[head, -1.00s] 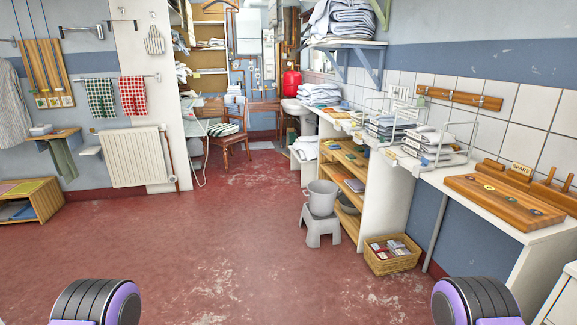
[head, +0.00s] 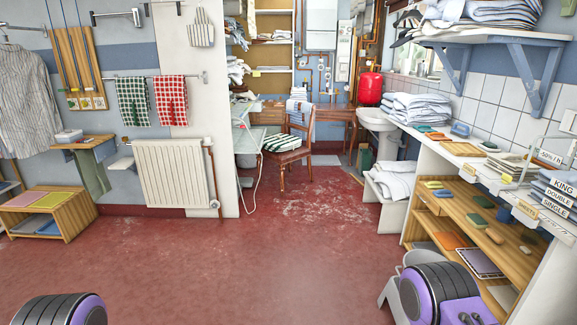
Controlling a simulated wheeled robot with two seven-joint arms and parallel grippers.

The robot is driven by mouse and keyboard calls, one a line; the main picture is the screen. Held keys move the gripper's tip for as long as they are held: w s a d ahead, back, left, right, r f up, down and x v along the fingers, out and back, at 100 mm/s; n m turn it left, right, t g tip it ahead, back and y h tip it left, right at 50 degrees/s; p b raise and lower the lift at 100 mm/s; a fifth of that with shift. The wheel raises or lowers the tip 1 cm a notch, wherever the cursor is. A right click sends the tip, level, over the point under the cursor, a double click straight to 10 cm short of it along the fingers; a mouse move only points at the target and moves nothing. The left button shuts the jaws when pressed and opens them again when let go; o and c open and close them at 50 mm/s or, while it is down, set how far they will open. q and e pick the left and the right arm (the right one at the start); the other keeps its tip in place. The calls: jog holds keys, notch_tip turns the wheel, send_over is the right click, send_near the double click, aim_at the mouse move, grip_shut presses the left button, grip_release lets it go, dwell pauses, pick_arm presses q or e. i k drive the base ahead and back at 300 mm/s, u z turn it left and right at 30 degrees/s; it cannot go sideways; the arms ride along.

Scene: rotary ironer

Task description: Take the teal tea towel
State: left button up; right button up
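I cannot pick out the teal tea towel with certainty. Small folded teal-green pieces lie on the wooden shelves at the right, one on the upper shelf (head: 483,201) and another lower down (head: 481,222). They are too small to tell whether they are towels. A green checked towel (head: 133,102) and a red checked towel (head: 171,100) hang from a wall rail at the left. Neither gripper shows. Only rounded black and purple parts of my arms show at the bottom left and bottom right.
The wooden shelf unit (head: 456,231) stands under a white counter (head: 452,158) at the right. A grey bucket (head: 415,258) is partly behind my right arm. A chair (head: 289,150) stands at the back, a radiator (head: 172,174) at the left. The red floor (head: 255,255) ahead is clear.

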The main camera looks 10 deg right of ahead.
aim_at(422, 129)
jog(key=u, duration=0.05)
jog(key=i, duration=2.55)
jog(key=z, duration=0.5)
jog(key=i, duration=2.1)
jog(key=z, duration=1.65)
jog(key=i, duration=1.35)
jog(key=z, duration=0.7)
